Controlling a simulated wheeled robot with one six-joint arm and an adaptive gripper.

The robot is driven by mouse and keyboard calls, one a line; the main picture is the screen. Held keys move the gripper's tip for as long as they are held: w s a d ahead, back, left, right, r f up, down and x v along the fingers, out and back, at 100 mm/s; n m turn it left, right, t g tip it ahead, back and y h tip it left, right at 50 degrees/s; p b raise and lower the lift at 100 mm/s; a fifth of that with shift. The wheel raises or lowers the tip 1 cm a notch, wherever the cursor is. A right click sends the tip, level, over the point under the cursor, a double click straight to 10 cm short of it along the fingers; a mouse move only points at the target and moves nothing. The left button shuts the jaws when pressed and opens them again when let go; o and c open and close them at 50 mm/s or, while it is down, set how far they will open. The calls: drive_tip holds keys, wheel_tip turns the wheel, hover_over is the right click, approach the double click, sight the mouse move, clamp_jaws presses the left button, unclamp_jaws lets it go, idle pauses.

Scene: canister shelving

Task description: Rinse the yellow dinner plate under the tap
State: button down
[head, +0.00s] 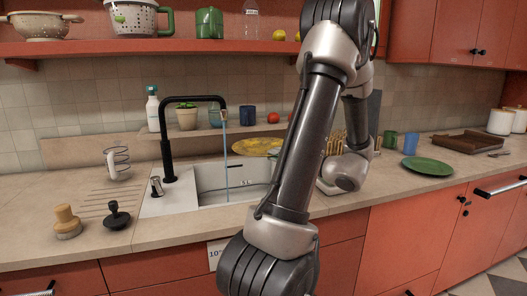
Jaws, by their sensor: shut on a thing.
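The yellow dinner plate (250,147) is at the back right of the sink, roughly level, with its left edge close beside the falling water. My arm's forearm crosses in front of its right side. My gripper (273,152) is mostly hidden behind that forearm, at the plate's right edge, and is shut on the plate. The black tap (166,140) arches over the sink (210,183), and a thin stream of water (226,160) runs from its spout into the basin. The stream appears just left of the plate; whether they touch is unclear.
A green plate (427,166) lies on the right counter.

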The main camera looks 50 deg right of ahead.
sight(257, 147)
drive_tip(key=shift+s+d, duration=0.15)
drive_tip(key=shift+d, duration=0.15)
drive_tip(key=shift+w+d+f, duration=0.45)
drive_tip(key=shift+w+d, duration=0.05)
drive_tip(key=shift+w, duration=1.7)
drive_tip(key=shift+w+d+f, duration=0.45)
drive_tip(key=shift+w+d, duration=0.1)
drive_tip(key=shift+w, duration=1.7)
drive_tip(key=shift+w+d+f, duration=0.45)
drive_tip(key=shift+w+d, duration=0.05)
drive_tip(key=shift+w, duration=1.7)
drive_tip(key=shift+d, duration=0.1)
drive_tip(key=shift+s+d, duration=0.15)
drive_tip(key=shift+d, duration=0.35)
drive_tip(key=shift+a, duration=0.1)
drive_tip(key=shift+a, duration=0.5)
drive_tip(key=shift+d, duration=0.15)
drive_tip(key=shift+d, duration=0.45)
